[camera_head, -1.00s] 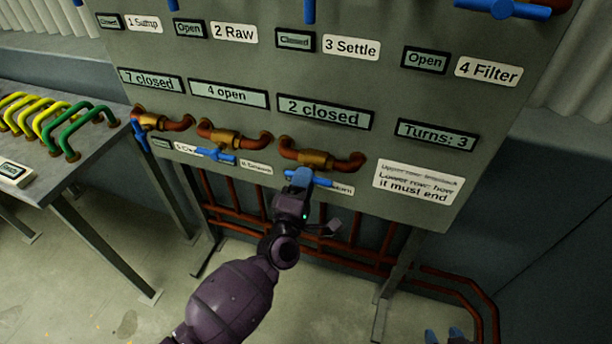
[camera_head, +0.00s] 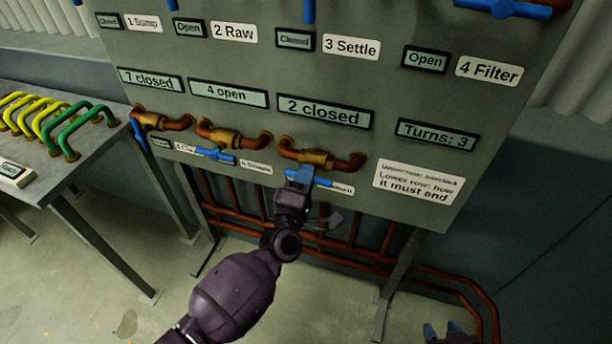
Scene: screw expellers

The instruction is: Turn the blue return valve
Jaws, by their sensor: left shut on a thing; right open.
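The blue handle (camera_head: 323,182) sits under a brass valve body on the copper pipe at the right end of the board's lower row. It lies nearly horizontal, and the small label beside it is partly hidden, so I cannot read it. My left gripper (camera_head: 300,177) is shut on the left and middle part of this handle, hiding some of it. The board (camera_head: 420,215) carries the displays "2 closed" (camera_head: 324,111) and "Turns: 3" (camera_head: 436,134). My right gripper (camera_head: 444,331) shows at the bottom edge, open and away from the board.
Two more blue-handled valves stand to the left, one handle horizontal (camera_head: 214,156) and one hanging down (camera_head: 139,134). A table (camera_head: 95,165) with yellow and green handles (camera_head: 75,133) is at the left. Copper pipes (camera_head: 440,275) run below the board. The floor in front is clear.

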